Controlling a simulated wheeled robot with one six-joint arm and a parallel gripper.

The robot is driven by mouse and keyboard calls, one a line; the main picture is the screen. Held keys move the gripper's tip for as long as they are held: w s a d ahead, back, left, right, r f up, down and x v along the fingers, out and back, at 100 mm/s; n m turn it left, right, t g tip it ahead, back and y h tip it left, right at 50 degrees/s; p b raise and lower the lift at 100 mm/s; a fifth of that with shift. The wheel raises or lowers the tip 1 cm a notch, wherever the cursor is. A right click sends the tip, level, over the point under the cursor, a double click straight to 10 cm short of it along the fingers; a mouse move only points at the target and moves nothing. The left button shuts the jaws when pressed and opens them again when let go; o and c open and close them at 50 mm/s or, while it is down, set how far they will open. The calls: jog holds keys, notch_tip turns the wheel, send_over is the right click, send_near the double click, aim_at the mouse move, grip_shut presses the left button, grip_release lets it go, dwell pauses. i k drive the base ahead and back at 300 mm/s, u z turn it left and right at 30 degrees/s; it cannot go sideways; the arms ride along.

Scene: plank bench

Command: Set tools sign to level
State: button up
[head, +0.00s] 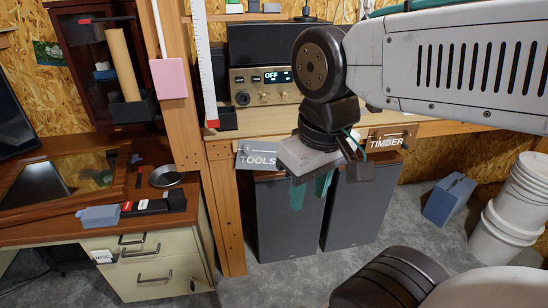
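The tools sign (257,160) is a grey plate with white letters "TOOLS" on the front edge of the plank bench. Its right end is hidden behind my gripper. Its lettering looks close to level, but I cannot tell its exact tilt. My gripper (311,192) hangs just right of the sign, in front of the bench edge, with its green fingers pointing down. The fingers look apart with nothing between them. I cannot tell whether the gripper touches the sign.
A brown timber sign (391,138) hangs to the right on the same edge. Two dark speakers (287,228) stand below the bench. A wooden post (178,100) stands left. A radio (262,85) sits on the bench. A blue box (449,199) and white buckets (507,222) stand right.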

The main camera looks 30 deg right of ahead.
aim_at(263, 156)
jog(key=u, duration=0.6)
jog(key=k, duration=0.55)
jog(key=z, duration=1.35)
